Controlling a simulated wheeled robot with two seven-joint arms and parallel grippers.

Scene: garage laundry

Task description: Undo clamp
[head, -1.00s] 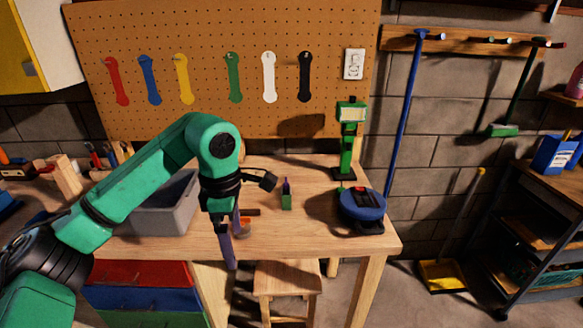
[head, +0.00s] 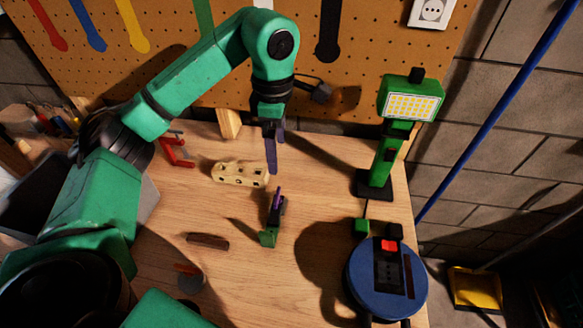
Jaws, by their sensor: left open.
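Two clamp-like things stand on the wooden bench; I cannot tell for sure which is the clamp. A small green piece with a dark purple upper part (head: 269,236) stands near the bench's middle. A red bracket-shaped piece (head: 176,153) with a grey part sits farther back on the left. My left gripper (head: 272,168) points down with its purple fingers above the bench, just behind the green piece and apart from it. It is open with nothing seen in it. My right gripper is out of view.
A tan block with holes (head: 239,174) lies behind the green piece. A brown bar (head: 208,241) lies front left. A green work lamp (head: 387,150) stands at the back right, and a round blue device (head: 359,279) sits front right. A grey bin (head: 145,203) is at left.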

